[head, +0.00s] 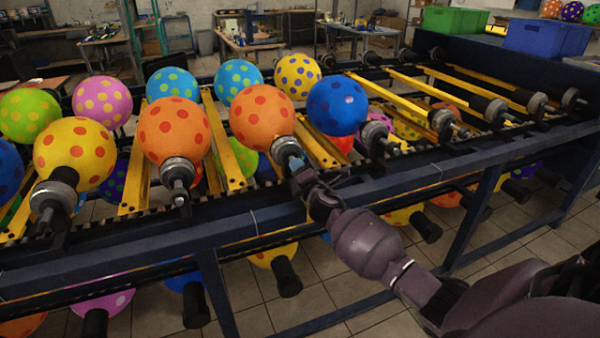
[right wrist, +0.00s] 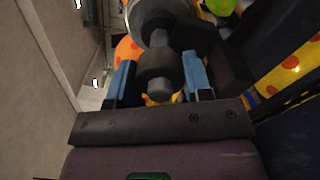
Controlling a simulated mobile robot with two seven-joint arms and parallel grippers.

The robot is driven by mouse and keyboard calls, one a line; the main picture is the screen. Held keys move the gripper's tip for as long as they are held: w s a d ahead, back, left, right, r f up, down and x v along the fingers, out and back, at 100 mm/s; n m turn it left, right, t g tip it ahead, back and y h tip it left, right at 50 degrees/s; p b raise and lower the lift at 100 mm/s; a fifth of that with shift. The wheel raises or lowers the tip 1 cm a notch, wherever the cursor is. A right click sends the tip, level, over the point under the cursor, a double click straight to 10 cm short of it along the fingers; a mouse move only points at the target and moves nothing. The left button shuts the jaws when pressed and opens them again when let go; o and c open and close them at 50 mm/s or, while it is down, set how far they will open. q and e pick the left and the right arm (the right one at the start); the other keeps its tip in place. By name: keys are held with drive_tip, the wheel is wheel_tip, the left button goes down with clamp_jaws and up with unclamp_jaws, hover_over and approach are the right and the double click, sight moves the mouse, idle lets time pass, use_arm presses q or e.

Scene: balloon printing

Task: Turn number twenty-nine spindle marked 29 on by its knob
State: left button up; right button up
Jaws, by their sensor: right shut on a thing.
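My right gripper (head: 296,165) is at the near end of a spindle (head: 286,149) that carries an orange balloon with red dots (head: 262,112). In the right wrist view, the blue fingers of my right gripper (right wrist: 160,76) stand on both sides of the dark round knob (right wrist: 158,66) and are shut on it. The spindle's grey body (right wrist: 152,16) lies just beyond. No number 29 can be read in either view. My left gripper is not in view.
Neighbouring spindles carry another orange balloon (head: 174,131), a yellow one (head: 74,153) and a blue one (head: 337,106). A dark blue rail (head: 270,205) runs below the spindles. Yellow bars (head: 225,150) lie between them. More balloons hang beneath. Bins stand at the back right.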

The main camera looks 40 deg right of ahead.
drive_tip(key=m, duration=0.3)
drive_tip(key=shift+m, duration=2)
drive_tip(key=o, duration=0.9)
drive_tip(key=shift+s+p, duration=0.1)
drive_tip(key=shift+p, duration=0.2)
drive_tip(key=p+v, duration=0.1)
drive_tip(key=v, duration=0.9)
drive_tip(key=shift+s+a, duration=0.2)
drive_tip(key=shift+s, duration=0.1)
